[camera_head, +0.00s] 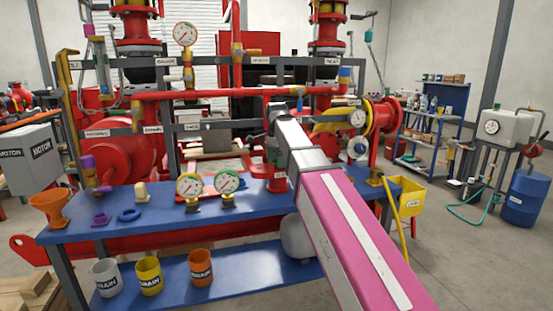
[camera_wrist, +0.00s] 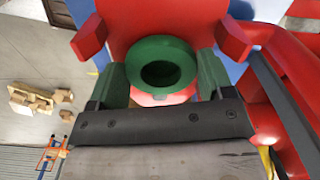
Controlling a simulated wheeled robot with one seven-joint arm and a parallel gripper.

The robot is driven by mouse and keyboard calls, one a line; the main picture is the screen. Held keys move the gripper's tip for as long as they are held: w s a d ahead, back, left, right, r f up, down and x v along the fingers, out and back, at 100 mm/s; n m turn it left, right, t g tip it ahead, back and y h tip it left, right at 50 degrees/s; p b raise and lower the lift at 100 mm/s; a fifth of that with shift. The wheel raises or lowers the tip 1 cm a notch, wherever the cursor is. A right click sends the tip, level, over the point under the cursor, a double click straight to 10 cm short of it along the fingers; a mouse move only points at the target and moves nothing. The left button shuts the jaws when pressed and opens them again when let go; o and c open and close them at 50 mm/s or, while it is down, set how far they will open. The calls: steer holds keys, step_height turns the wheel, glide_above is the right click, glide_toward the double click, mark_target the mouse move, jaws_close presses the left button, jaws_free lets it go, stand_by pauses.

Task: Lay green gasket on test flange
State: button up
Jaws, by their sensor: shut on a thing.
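The green gasket (camera_wrist: 160,66) is a thick ring, held between the fingertips of my gripper (camera_wrist: 163,78) in the wrist view. The green pads of the two fingers stand at its left and right sides. Red metal lies beyond the gasket, with a red rounded part (camera_wrist: 160,99) just below its hole; I cannot tell whether this is the test flange or whether the gasket touches it. In the head view my arm hides the gasket and most of the gripper. A small red part (camera_head: 277,184) stands on the blue bench there, partly behind my arm.
The blue bench (camera_head: 155,222) carries two gauges (camera_head: 189,186), a blue ring (camera_head: 130,214), a purple part (camera_head: 101,219) and an orange funnel (camera_head: 53,206). Several cups stand on its lower shelf. Red pipework rises behind it. A yellow bin (camera_head: 411,196) hangs at the right end.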

steer(key=shift+f, duration=0.25)
steer(key=o, duration=0.9)
steer(key=shift+r, duration=0.15)
